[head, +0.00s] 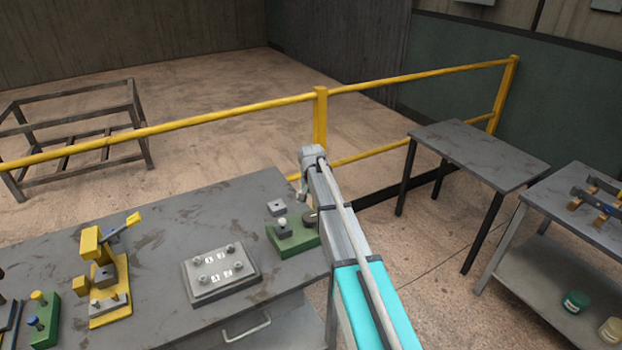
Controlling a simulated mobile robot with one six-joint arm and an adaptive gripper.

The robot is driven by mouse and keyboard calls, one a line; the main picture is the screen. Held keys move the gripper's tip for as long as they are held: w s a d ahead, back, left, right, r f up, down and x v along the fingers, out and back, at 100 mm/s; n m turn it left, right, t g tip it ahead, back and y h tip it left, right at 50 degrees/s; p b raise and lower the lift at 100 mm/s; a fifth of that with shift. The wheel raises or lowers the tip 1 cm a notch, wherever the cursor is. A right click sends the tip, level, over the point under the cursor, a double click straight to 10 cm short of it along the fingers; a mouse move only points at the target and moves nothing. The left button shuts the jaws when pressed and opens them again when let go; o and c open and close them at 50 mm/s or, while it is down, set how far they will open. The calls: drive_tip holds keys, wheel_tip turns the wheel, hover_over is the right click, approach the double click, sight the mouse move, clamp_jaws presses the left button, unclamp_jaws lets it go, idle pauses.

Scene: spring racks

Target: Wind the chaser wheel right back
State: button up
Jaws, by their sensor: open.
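My arm reaches up from the bottom of the head view, and its end hangs over the bench's right end. Only a small sliver of my gripper (302,190) shows left of the arm; the rest is hidden behind it. It is open and appears empty, above and a little beyond a green block. The green block (284,240) sits near the bench's right edge and carries a dark grey block and a pale round knob (282,222). A dark round disc (310,216) shows at its back right, partly covered by my arm. I cannot tell whether this disc is the chaser wheel.
The grey bench (190,220) also holds a grey plate with several studs (222,273), a yellow lever fixture (103,275) and a green block with knobs (42,320). A small grey block (276,207) lies behind. A yellow rail (220,112) runs behind the bench.

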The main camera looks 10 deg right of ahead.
sight(311, 216)
wheel_tip(311, 216, up, 8)
drive_tip(key=p, duration=0.7)
idle(0.6)
drive_tip(key=s+f+n+b, duration=0.2)
drive_tip(key=s, duration=1.2)
drive_tip(key=s+f+n+b, duration=0.2)
drive_tip(key=s+n, duration=0.1)
drive_tip(key=s, duration=1.2)
drive_tip(key=shift+f, duration=0.15)
